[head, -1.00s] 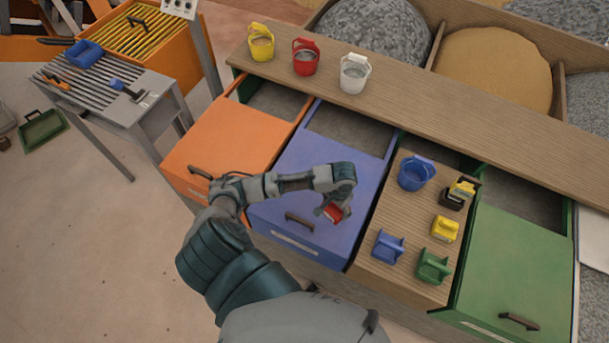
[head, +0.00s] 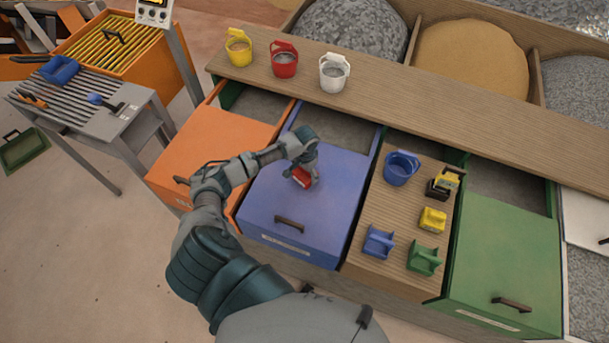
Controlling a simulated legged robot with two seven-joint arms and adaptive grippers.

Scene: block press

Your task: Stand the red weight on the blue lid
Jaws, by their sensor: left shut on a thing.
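The red weight (head: 301,176) is in my left gripper (head: 304,181), which is shut on it. Gripper and weight are over the middle of the blue lid (head: 328,198), in the head view. The gripper hides part of the weight, and I cannot tell whether the weight touches the lid. The blue lid is a flat panel with a dark handle at its near side; an open grey gap shows behind it. My right gripper is not in view.
An orange lid (head: 212,145) is left, a green lid (head: 505,250) right. Yellow, red and white buckets stand on the back ledge.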

